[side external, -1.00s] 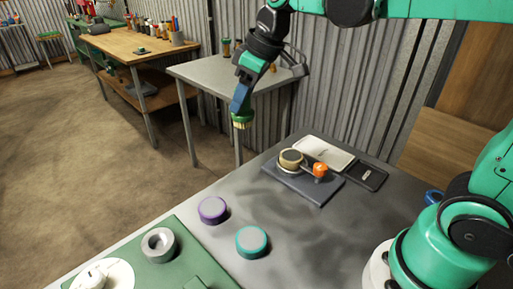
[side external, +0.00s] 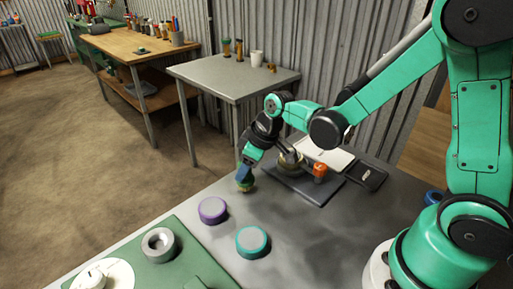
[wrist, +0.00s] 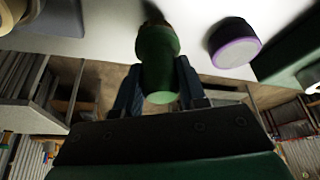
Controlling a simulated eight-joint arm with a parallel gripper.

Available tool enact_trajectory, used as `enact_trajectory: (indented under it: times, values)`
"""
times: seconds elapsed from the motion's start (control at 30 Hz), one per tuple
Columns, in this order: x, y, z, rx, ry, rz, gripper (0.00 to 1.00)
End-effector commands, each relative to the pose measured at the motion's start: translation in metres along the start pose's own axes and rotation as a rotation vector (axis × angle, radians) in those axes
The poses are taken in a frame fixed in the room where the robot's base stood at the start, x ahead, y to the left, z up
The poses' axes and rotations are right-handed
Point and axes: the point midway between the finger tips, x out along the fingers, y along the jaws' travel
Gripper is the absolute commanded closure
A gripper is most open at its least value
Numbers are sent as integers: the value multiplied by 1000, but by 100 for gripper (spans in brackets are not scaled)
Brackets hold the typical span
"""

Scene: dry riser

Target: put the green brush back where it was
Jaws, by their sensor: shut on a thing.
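The green brush (wrist: 158,62) is held upright between the two blue fingers of my gripper (wrist: 160,82) in the wrist view, with its bristle end toward the grey tabletop. In the side view my gripper (side external: 244,176) is low over the back left part of the grey table (side external: 310,240), and only the lower end of the brush (side external: 245,186) shows under the fingers. The brush is at or just above the tabletop; I cannot tell whether it touches.
A purple-rimmed disc (side external: 212,210) lies close in front of the brush, with a teal disc (side external: 252,242) nearer. A dark slab (side external: 315,190) with a tan round thing and an orange piece (side external: 320,171) is to the right. A tape roll (side external: 160,244) is on the green mat (side external: 190,268).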

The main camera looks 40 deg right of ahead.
Motion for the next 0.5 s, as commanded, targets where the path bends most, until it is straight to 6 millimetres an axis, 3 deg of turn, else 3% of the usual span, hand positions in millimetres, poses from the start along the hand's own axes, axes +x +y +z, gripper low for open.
enact_trajectory:
  times: [0.47,0.5]
  values:
    - [10,0,5,0,0,0,100]
    - [11,0,5,0,0,0,61]
